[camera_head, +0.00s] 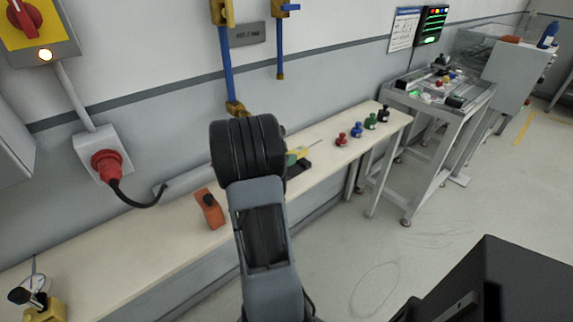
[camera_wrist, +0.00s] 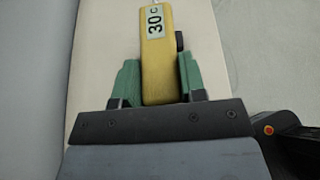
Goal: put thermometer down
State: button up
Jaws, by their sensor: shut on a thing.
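The thermometer (camera_wrist: 156,60) is a yellow block with a small display reading 30 and a dark button on its right side. In the wrist view it lies between the green fingers of my gripper (camera_wrist: 158,82), which are shut on it. In the head view only a small yellow and green part (camera_head: 297,154) shows beside my dark wrist, above the bench (camera_head: 335,160). My arm hides most of it. I cannot tell whether it touches the bench top.
An orange block-like device (camera_head: 209,208) lies on the bench left of my arm. Red (camera_head: 341,140), blue (camera_head: 357,130), green (camera_head: 370,121) and black (camera_head: 384,114) small items stand towards the bench's right end. A yellow-based item (camera_head: 42,308) is at the near left.

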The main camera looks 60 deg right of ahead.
jog(key=shift+f, duration=1.55)
jog(key=shift+f+b, duration=0.15)
jog(key=shift+b, duration=0.15)
jog(key=o, duration=1)
jog(key=shift+r, duration=0.3)
jog(key=p+v, duration=0.1)
jog(key=v, duration=1.1)
